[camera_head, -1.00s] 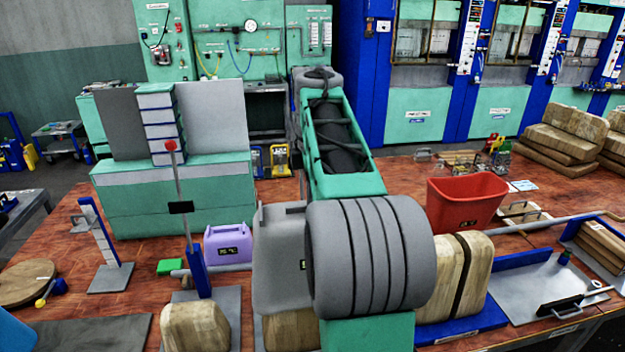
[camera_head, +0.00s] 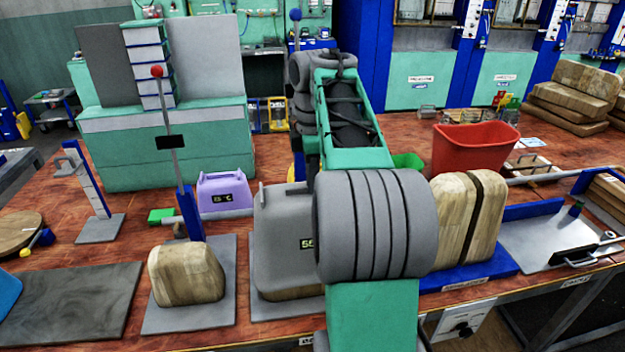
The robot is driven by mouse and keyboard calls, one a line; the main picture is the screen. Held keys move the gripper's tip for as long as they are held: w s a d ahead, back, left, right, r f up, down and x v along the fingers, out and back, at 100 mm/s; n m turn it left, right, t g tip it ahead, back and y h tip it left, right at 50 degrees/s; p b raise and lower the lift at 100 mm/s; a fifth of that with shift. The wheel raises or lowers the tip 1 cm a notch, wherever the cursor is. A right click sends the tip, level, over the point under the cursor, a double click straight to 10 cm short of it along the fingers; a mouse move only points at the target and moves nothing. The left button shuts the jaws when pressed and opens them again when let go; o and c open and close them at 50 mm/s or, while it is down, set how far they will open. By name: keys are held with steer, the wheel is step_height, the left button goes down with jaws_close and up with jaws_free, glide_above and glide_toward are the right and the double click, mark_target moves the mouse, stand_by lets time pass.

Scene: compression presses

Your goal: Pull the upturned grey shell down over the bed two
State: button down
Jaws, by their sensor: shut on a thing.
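The grey shell (camera_head: 280,232) with a small number display is in the middle of the view, left of my arm. It sits over a pale wooden block (camera_head: 290,293) on a grey plate (camera_head: 265,331), which I take to be bed two. Only a low strip of the wood shows under the shell's lower edge. Whether the shell rests fully down cannot be told. A handle rises at the shell's upper left edge. My arm hides the shell's right side. My gripper is hidden behind my own arm, so its hold on anything is not visible.
Left stands a bare wooden block (camera_head: 187,273) beside an upright lever with a red ball (camera_head: 157,72). A purple case (camera_head: 224,192) is behind. Right are a split wooden block (camera_head: 467,219), a red bin (camera_head: 474,147) and a metal plate (camera_head: 545,238). A dark mat (camera_head: 75,300) lies front left.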

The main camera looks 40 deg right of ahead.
steer(key=shift+f, duration=0.4)
steer(key=shift+f+b, duration=0.6)
steer(key=shift+b, duration=0.1)
steer(key=c, duration=1.5)
jaws_free()
step_height(320, 180, up, 8)
steer(key=p, duration=0.7)
steer(key=shift+p, duration=0.4)
steer(key=shift+f, duration=0.1)
